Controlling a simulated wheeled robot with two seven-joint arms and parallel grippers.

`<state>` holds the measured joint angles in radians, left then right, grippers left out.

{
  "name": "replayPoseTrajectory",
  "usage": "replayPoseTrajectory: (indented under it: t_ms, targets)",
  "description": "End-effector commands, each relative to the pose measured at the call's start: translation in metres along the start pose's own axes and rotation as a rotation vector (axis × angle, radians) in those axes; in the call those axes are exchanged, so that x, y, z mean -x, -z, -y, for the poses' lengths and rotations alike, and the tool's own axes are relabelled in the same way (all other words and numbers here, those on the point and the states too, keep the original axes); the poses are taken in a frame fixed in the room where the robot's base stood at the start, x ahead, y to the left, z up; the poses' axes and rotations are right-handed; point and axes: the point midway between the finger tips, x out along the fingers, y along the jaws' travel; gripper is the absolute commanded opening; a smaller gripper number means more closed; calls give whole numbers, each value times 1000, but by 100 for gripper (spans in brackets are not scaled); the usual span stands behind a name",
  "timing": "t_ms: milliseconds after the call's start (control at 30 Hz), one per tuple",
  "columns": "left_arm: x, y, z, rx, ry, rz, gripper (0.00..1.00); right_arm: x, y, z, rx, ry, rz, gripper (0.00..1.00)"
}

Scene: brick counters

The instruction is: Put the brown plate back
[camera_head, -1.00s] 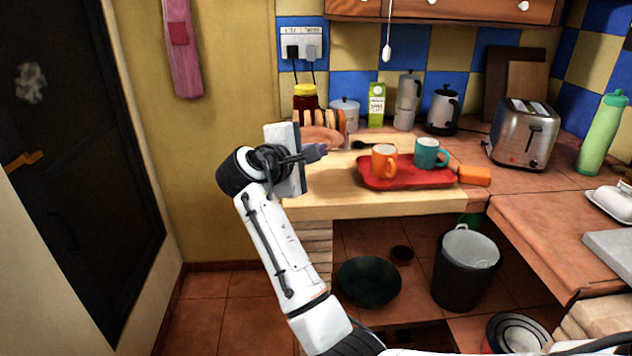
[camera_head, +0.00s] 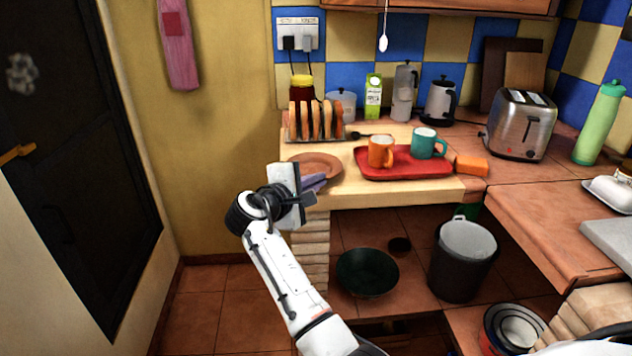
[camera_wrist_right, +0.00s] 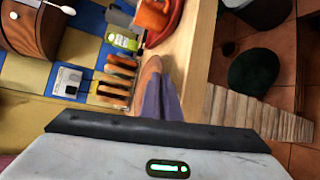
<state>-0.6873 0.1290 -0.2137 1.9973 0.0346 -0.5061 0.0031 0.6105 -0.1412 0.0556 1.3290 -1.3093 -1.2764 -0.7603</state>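The brown plate (camera_head: 318,162) is level at the left end of the wooden worktop, just in front of the toast rack (camera_head: 318,120). I cannot tell whether it touches the worktop. My right gripper (camera_head: 314,182) is at the plate's front edge, its purple fingers close together on the rim. In the right wrist view the plate (camera_wrist_right: 149,72) shows nearly edge-on beyond the fingers (camera_wrist_right: 160,98), which hide part of it. The gripper appears shut on the rim. My left gripper is not in view.
A red tray (camera_head: 365,172) with an orange mug (camera_head: 381,151) and a teal mug (camera_head: 424,142) is to the plate's right. An orange sponge (camera_head: 471,166) lies beside the tray. A dark spoon (camera_head: 370,134) lies behind it. The worktop is clear between plate and tray.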

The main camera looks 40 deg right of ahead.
Motion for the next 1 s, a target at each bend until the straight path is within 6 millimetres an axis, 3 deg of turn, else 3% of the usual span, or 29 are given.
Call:
replayPoseTrajectory:
  t_ms: [167,233,567,767,1000]
  targets:
    - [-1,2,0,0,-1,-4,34,0,0,1,-1,-3,1,0]
    - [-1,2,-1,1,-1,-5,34,0,0,2,-1,0,0,10]
    - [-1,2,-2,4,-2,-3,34,1,0,-1,-1,0,0,10]
    - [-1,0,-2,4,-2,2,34,32,1,0,-2,2,-3,10]
    - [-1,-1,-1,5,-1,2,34,84,1,0,-2,1,-4,10]
